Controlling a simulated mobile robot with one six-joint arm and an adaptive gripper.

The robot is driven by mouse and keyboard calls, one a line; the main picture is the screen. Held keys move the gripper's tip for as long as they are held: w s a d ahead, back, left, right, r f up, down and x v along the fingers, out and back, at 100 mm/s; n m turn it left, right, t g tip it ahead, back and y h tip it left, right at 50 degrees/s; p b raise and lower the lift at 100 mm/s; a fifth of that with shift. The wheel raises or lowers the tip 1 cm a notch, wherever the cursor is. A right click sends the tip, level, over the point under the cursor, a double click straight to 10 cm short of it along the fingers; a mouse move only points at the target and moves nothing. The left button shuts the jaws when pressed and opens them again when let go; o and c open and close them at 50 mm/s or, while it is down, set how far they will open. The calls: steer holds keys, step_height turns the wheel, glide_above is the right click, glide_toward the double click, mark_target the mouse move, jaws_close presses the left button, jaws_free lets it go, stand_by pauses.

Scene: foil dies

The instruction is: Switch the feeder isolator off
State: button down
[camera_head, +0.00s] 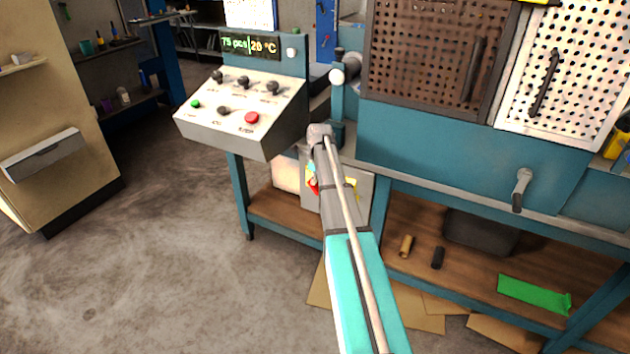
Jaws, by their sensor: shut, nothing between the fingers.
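A grey box (358,205) hangs under the bench, to the right of the control console. It has a yellow patch (351,184) and a red part (314,186) that looks like the isolator's switch handle. My arm crosses in front of the box and hides its middle, so I cannot read the handle's position. My arm's far joint shows just above the box. My gripper's fingers are hidden behind my arm, and I cannot tell whether they touch the handle.
The sloped console (240,112) has several knobs, a green button (195,104) and a red button (251,118). The teal bench (440,165) carries perforated panels. A green strip (534,293) lies on its wooden lower shelf (470,275).

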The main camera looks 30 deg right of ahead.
steer(key=s+d+r+p, duration=0.2)
steer(key=s+r+p, duration=0.1)
steer(key=r+p, duration=0.9)
steer(key=shift+s+d+r, duration=0.15)
steer(key=shift+s+r, duration=0.1)
stand_by(0.5)
steer(key=shift+f, duration=0.1)
stand_by(0.4)
steer(key=s+d+f+t+y+b, duration=0.1)
steer(key=s+t+b, duration=0.1)
steer(key=b, duration=0.1)
steer(key=s+d+f+t+y+b, duration=0.2)
steer(key=b, duration=0.2)
steer(key=s+d+f+t+y+b, duration=0.1)
steer(key=s+t+b, duration=0.1)
steer(key=t+b, duration=0.1)
steer(key=shift+d+f+y+b, duration=0.3)
steer(key=shift+f+y, duration=0.1)
steer(key=shift+d+r, duration=0.15)
steer(key=shift+d, duration=0.05)
